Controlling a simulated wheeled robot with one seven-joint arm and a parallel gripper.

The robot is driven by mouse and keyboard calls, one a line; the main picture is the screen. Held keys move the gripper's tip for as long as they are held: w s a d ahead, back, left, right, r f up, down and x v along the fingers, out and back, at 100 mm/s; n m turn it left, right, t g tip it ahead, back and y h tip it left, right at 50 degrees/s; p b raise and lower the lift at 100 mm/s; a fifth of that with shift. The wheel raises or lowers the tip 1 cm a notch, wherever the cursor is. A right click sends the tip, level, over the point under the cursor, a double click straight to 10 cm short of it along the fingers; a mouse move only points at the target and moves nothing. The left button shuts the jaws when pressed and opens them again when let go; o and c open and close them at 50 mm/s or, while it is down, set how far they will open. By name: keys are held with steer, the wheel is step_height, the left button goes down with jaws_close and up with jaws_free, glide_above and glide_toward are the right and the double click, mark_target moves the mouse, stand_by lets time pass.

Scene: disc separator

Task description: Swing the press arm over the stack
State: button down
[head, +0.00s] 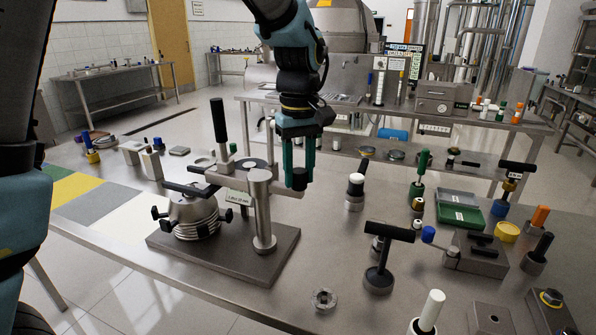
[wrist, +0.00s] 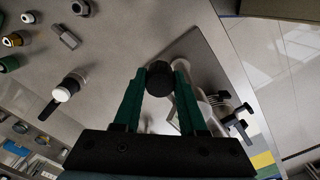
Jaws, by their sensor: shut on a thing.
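The press stands on a dark grey base plate (head: 282,258). Its silver post (head: 263,215) is upright at the plate's right part. The press arm (head: 233,180) reaches left from the post top toward the stack of discs (head: 197,228), which has black side knobs. How exactly the arm lines up over the stack is unclear. A tall black lever (head: 218,125) rises near the arm. My gripper (head: 299,172) points down right of the post, its green fingers shut on a black knob (wrist: 159,80). The knob's link to the press arm is hidden. The stack shows partly in the wrist view (wrist: 237,112).
Black T-handled tools (head: 385,250), a white-topped peg (head: 355,188) and a green tray (head: 461,217) stand to the right. A small clear-looking disc (head: 323,299) lies in front of the plate. Some bare table lies right of the plate.

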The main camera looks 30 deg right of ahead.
steer(key=shift+w, duration=0.1)
steer(key=shift+c, duration=2.3)
jaws_free()
step_height(320, 180, up, 11)
steer(key=b, duration=0.2)
steer(key=shift+d+f, duration=0.1)
steer(key=shift+f, duration=0.05)
